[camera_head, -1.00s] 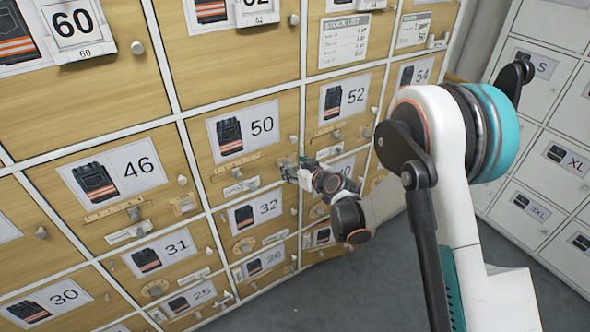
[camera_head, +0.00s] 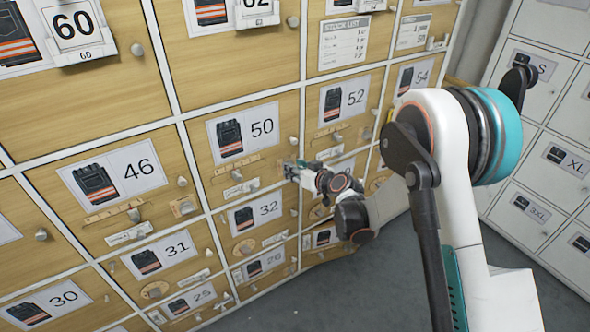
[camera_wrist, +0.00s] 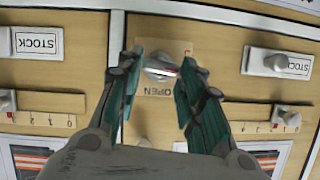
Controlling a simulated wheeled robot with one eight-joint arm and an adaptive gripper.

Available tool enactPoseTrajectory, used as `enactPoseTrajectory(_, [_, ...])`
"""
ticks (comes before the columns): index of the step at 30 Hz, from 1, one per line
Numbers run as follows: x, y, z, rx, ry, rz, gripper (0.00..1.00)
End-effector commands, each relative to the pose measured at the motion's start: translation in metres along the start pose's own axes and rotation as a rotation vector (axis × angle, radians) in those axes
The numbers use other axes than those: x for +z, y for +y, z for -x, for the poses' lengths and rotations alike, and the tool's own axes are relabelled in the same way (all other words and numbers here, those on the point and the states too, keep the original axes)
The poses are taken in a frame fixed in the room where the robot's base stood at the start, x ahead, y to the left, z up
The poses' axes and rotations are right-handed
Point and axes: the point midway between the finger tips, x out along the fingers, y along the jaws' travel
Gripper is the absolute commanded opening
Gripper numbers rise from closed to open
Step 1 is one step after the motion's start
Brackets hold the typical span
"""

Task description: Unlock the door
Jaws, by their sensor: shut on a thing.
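The wooden locker door numbered 50 (camera_head: 215,176) is closed in the head view. My gripper (camera_head: 290,170) is at its right edge, partly covering the lock there. In the wrist view, my gripper (camera_wrist: 162,64) has its two teal fingers on either side of a silver lock knob (camera_wrist: 158,72), shut on it. A small red and white mark shows beside the knob. The exact contact at the fingertips is hard to see.
Neighbouring doors 46 (camera_head: 127,170), 52 (camera_head: 356,98) and 32 (camera_head: 270,209) are close around my gripper. Sliders and STOCK tags (camera_wrist: 38,43) stick out of the fronts. White lockers (camera_head: 545,150) stand at the right. Grey floor (camera_head: 320,290) below is clear.

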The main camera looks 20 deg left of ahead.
Motion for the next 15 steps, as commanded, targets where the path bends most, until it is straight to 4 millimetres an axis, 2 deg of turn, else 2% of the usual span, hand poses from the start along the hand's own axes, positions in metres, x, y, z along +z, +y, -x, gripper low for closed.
enactPoseTrajectory(15, [0.0019,0.0088,-0.0009,-0.177,0.001,-0.432,0.11])
